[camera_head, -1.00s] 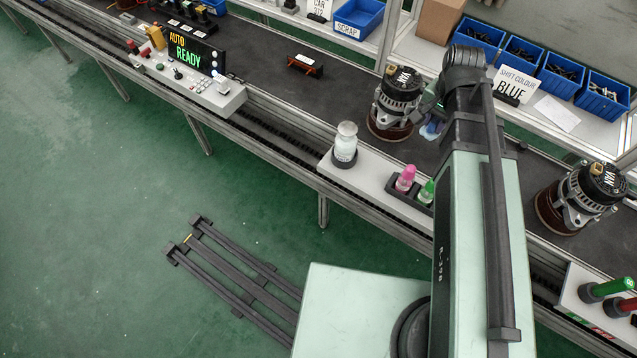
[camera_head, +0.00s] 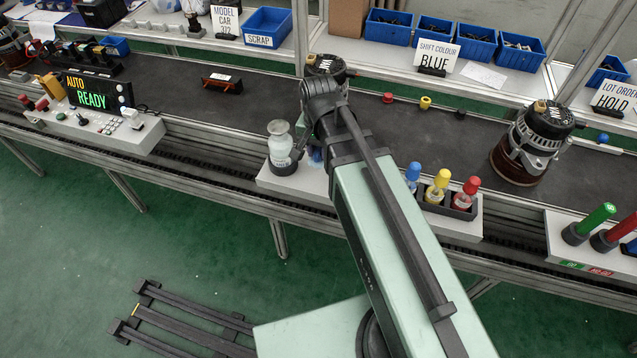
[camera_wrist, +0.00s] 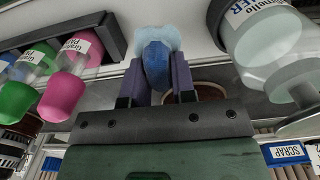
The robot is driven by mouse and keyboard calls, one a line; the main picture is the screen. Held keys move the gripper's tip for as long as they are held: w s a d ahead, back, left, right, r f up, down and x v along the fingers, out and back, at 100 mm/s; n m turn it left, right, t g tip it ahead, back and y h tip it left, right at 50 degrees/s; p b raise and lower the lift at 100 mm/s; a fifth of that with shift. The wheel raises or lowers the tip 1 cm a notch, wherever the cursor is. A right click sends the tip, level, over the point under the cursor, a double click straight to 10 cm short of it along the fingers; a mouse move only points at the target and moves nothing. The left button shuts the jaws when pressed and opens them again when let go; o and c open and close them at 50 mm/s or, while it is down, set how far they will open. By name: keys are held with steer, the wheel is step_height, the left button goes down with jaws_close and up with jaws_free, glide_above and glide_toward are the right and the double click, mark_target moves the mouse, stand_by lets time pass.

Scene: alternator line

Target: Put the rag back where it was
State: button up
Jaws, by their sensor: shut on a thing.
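The blue rag (camera_wrist: 156,62) is pinched between the two fingers of my gripper (camera_wrist: 158,72) in the wrist view. Its paler blue edge spreads beyond the fingertips against a light surface. I cannot tell whether it touches that surface. In the head view a bit of the rag (camera_head: 315,155) shows beside my wrist, which hides most of it. My gripper is over the back of the white ledge (camera_head: 300,180), just right of the jar (camera_head: 281,150).
The jar also stands close in the wrist view (camera_wrist: 268,40). Capped bottles (camera_head: 440,188) stand in a dark rack to the right. One alternator (camera_head: 328,68) is behind my wrist; another (camera_head: 535,140) is on the belt at right. The control panel (camera_head: 100,125) is at left.

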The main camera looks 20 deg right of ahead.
mark_target(319, 173)
step_height(319, 173, down, 6)
steer(key=b, duration=0.4)
steer(key=shift+f, duration=0.1)
steer(key=shift+r, duration=0.25)
steer(key=shift+f, duration=0.15)
steer(key=o, duration=0.4)
steer(key=shift+f, duration=0.1)
steer(key=shift+c, duration=0.2)
steer(key=o, duration=0.5)
steer(key=shift+c, duration=0.2)
